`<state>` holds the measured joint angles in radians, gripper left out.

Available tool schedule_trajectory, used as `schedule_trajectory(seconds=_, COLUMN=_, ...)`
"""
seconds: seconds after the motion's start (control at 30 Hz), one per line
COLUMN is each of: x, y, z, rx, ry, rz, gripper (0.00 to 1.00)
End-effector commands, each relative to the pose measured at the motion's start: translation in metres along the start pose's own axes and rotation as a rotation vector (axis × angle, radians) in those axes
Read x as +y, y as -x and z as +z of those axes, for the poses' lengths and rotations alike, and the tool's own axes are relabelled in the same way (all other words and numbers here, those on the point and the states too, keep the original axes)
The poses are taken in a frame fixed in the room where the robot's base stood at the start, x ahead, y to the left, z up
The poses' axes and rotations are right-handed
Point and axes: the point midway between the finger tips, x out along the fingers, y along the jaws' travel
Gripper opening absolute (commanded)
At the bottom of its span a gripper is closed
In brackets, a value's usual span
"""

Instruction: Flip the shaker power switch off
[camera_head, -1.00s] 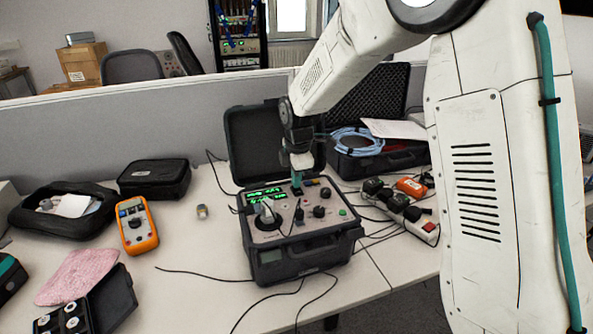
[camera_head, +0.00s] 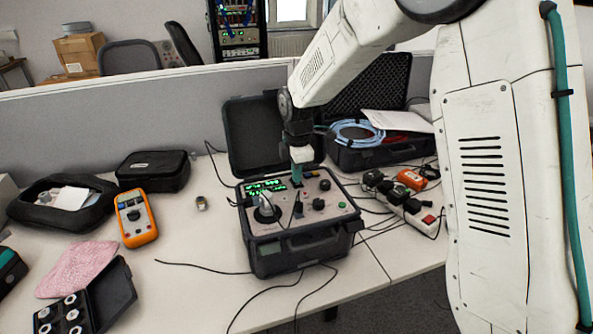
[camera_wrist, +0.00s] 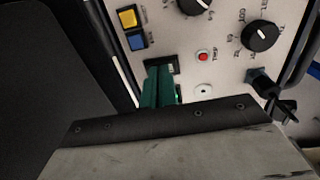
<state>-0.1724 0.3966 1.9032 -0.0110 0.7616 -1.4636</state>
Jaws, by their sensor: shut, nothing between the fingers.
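The shaker unit is an open black case (camera_head: 262,262) with a grey control panel and green-lit displays (camera_head: 266,187). In the wrist view, a small black rectangular switch (camera_wrist: 174,64) sits in the panel beside a yellow button (camera_wrist: 128,17) and a blue button (camera_wrist: 137,42). My gripper (camera_wrist: 161,72) has teal fingers, shut and empty, with the tips at this switch and covering part of it. I cannot tell whether they touch it or which way it is set. In the head view my gripper (camera_head: 297,177) points down at the panel's back part.
Several knobs, including a black one (camera_wrist: 261,36), and a red button (camera_wrist: 203,57) stand close by on the panel. The raised lid (camera_head: 250,135) is behind my gripper. An orange multimeter (camera_head: 136,218) lies left; a power strip (camera_head: 410,205) and loose cables lie right.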

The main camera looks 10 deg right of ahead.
Motion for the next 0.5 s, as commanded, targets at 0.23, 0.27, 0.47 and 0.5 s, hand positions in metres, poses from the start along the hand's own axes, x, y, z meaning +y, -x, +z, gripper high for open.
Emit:
schedule_trajectory(seconds=0.23, x=-0.0083, y=0.0012, z=0.0, rx=0.0, ry=0.0, rz=-0.002, gripper=0.0)
schedule_trajectory(seconds=0.27, x=-0.0082, y=0.0013, z=0.0, rx=0.0, ry=0.0, rz=-0.002, gripper=0.0)
schedule_trajectory(seconds=0.47, x=-0.0076, y=0.0021, z=0.0001, rx=0.0, ry=0.0, rz=0.0, gripper=0.0)
schedule_trajectory(seconds=0.5, x=-0.0075, y=0.0032, z=0.0, rx=0.0, ry=0.0, rz=0.0, gripper=0.0)
